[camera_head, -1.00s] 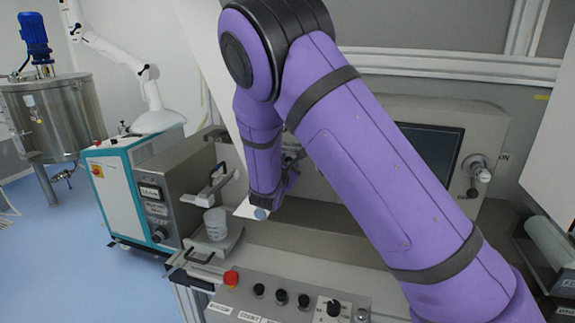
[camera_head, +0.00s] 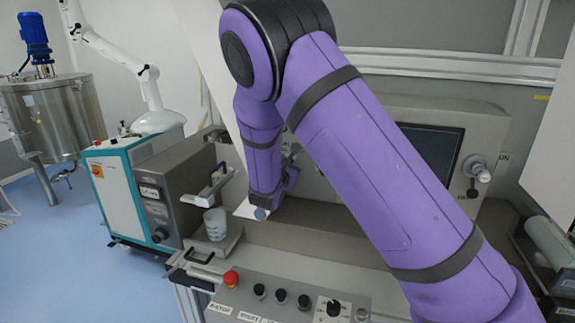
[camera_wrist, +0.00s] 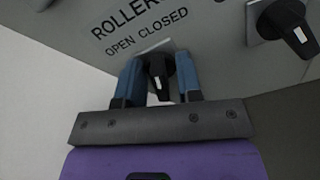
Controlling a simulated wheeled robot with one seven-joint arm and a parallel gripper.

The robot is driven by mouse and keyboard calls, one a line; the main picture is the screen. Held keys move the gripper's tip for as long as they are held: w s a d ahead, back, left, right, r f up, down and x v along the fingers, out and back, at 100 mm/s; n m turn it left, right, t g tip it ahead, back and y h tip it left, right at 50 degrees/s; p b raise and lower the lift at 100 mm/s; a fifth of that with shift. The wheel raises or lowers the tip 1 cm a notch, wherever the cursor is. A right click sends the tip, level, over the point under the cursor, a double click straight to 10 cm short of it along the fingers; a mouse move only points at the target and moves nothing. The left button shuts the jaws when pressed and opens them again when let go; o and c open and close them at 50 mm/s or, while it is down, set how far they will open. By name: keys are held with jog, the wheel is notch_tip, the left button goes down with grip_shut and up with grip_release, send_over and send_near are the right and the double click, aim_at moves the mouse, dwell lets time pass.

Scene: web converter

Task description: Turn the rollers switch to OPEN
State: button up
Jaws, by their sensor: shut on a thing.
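The rollers switch (camera_wrist: 158,80) is a black knob with a white mark, below the lettering "ROLLERS" (camera_wrist: 130,12) and "OPEN CLOSED" (camera_wrist: 146,32) on a grey panel in the wrist view. My gripper (camera_wrist: 159,64) has blue fingers on either side of the knob and is shut on it. The knob's handle points down the picture, toward my gripper's palm. I cannot tell clearly which word it points at. In the head view, my purple arm hides the switch and most of my gripper.
A second black knob (camera_wrist: 291,28) is close on the right in the wrist view. In the head view, a front panel holds a red button (camera_head: 231,278) and several black knobs.

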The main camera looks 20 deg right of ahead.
jog(key=n, duration=0.5)
jog(key=shift+a+n, duration=0.15)
jog(key=shift+n, duration=2.15)
jog(key=o, duration=0.6)
jog(key=shift+c, duration=0.2)
jog(key=v, duration=1)
jog(key=shift+s+a, duration=0.3)
